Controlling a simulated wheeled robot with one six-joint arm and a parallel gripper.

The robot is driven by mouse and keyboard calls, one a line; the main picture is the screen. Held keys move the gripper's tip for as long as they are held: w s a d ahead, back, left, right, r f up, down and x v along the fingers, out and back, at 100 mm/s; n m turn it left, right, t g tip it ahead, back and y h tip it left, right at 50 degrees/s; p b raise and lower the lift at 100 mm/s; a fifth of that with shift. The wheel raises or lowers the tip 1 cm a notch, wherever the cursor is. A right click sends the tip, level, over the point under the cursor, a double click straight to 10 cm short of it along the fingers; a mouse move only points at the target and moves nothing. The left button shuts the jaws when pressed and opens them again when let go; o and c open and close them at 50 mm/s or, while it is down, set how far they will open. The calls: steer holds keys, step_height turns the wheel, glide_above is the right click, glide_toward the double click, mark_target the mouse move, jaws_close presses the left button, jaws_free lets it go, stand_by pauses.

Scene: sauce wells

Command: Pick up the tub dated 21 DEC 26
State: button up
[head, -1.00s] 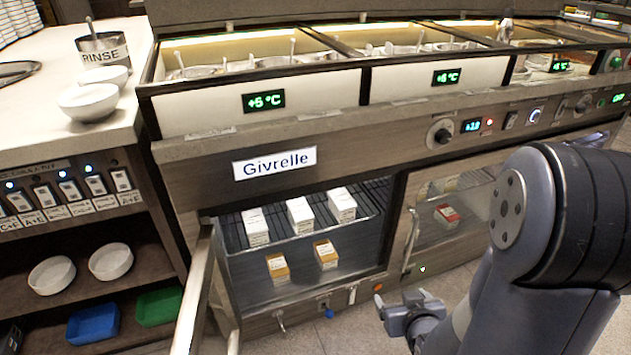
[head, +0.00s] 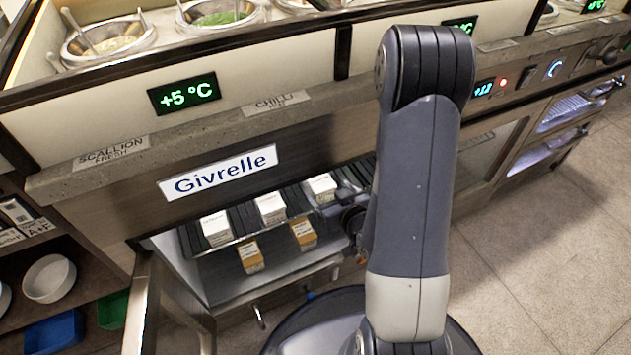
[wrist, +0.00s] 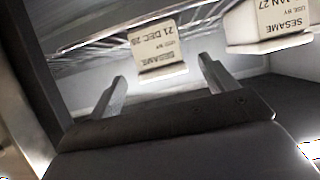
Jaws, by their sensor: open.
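In the wrist view, which shows the scene upside down, a white-lidded sesame tub (wrist: 157,46) stands on a wire rack, its label reading 21 DEC and a year that looks like 26. My gripper (wrist: 163,72) is open and empty, its fingers pointing at this tub, which appears just beyond and between the tips. A second sesame tub (wrist: 272,24), its label ending in JAN 27, is at the right. In the head view, my gripper (head: 352,221) is mostly hidden by my arm, by the right side of the open cabinet. The dated tub is probably the rightmost white-lidded tub (head: 321,188).
Two more white-lidded tubs (head: 216,228) (head: 271,207) share the upper rack. Two orange-topped tubs (head: 250,256) (head: 303,233) stand below. The cabinet door (head: 143,310) hangs open at the left. The counter edge (head: 110,168) overhangs the opening.

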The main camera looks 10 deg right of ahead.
mark_target(318, 182)
steer(key=b+x, duration=0.2)
steer(key=x, duration=0.5)
steer(key=shift+a, duration=0.1)
steer(key=c, duration=1.3)
steer(key=shift+o, duration=0.2)
steer(key=shift+r, duration=0.2)
